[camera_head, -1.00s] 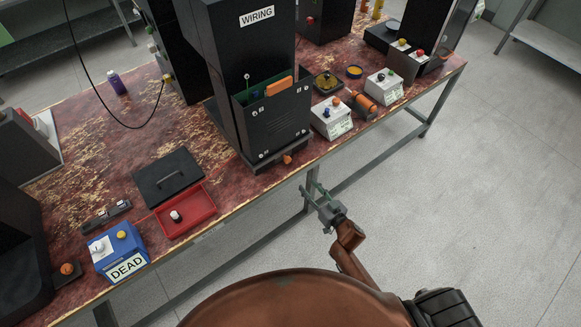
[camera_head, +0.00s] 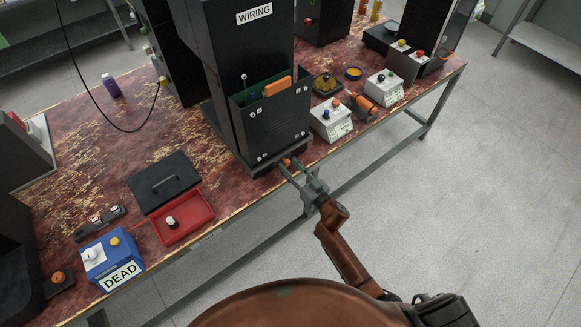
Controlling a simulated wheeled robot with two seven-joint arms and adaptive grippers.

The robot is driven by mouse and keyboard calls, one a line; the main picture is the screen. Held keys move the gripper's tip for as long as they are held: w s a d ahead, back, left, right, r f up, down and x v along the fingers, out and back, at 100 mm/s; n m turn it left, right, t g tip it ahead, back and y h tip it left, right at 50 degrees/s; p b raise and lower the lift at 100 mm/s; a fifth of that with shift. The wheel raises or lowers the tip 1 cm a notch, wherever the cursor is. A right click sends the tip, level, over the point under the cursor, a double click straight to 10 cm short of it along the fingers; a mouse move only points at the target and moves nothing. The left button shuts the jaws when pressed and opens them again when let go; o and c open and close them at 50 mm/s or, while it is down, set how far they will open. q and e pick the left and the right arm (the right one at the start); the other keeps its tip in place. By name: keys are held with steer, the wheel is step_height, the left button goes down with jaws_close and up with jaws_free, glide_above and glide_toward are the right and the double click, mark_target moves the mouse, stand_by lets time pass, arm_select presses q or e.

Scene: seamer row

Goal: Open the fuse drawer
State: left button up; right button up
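The black cabinet marked WIRING (camera_head: 262,60) stands near the table's front edge. At its foot is a low dark drawer-like base (camera_head: 262,172) with a small orange knob (camera_head: 286,162) on its front; it looks closed. My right gripper (camera_head: 289,167) reaches up from the front with its two fingers apart. Its fingertips are at the orange knob, one to each side in the picture. I cannot tell whether they touch it. My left gripper is not in view.
To the left are a red tray (camera_head: 184,232), a black lid with a handle (camera_head: 165,183) and a blue box marked DEAD (camera_head: 113,262). To the right are a white button box (camera_head: 331,122) and an orange cylinder (camera_head: 364,101). The floor in front is clear.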

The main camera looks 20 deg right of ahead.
steer(key=shift+c, duration=0.4)
jaws_close()
